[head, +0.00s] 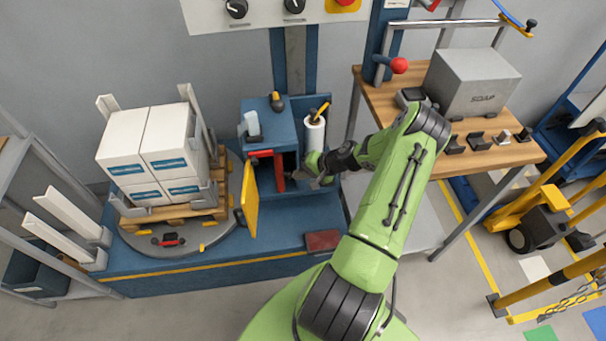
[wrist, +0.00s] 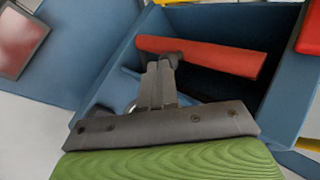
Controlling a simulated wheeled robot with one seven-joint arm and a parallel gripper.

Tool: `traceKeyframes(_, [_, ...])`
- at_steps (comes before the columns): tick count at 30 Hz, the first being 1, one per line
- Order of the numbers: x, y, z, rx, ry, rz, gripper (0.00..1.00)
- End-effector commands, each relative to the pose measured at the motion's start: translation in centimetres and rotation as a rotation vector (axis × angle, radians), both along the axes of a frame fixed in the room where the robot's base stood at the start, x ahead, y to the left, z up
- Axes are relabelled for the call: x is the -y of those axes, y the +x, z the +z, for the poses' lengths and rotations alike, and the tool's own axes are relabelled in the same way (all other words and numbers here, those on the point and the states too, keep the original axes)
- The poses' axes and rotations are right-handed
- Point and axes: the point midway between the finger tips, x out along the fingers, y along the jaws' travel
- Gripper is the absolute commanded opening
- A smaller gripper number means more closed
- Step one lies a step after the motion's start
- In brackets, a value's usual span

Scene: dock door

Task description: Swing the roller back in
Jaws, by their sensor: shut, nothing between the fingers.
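The red roller (head: 279,170) stands upright at the opening of the blue cabinet (head: 266,122). In the wrist view the roller (wrist: 205,58) is a long red bar across the dark opening of the blue housing (wrist: 285,110). My gripper (head: 300,174) reaches in from the right, beside the roller. In the wrist view my gripper's fingers (wrist: 166,64) are together and empty, with their tips at the roller's near side. I cannot tell whether they touch it. The roller's mount is partly hidden behind the fingers.
A yellow door (head: 250,202) stands open in front of the cabinet. A red handle (head: 260,153) is above the opening. A white film roll (head: 314,132) stands to its right. A pallet of boxes (head: 155,150) is on the left turntable. A wooden bench (head: 385,98) stands right.

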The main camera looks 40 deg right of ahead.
Motion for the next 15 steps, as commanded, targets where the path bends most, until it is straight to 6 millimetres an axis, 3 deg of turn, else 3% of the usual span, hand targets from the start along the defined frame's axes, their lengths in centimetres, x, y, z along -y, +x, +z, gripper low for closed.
traceKeyframes(14, [-1.5, 0.6, 0.1, -0.001, 0.001, 0.003, 0.0])
traceKeyframes(15, [-2.0, 0.7, 0.2, -0.002, 0.005, -0.059, 0.0])
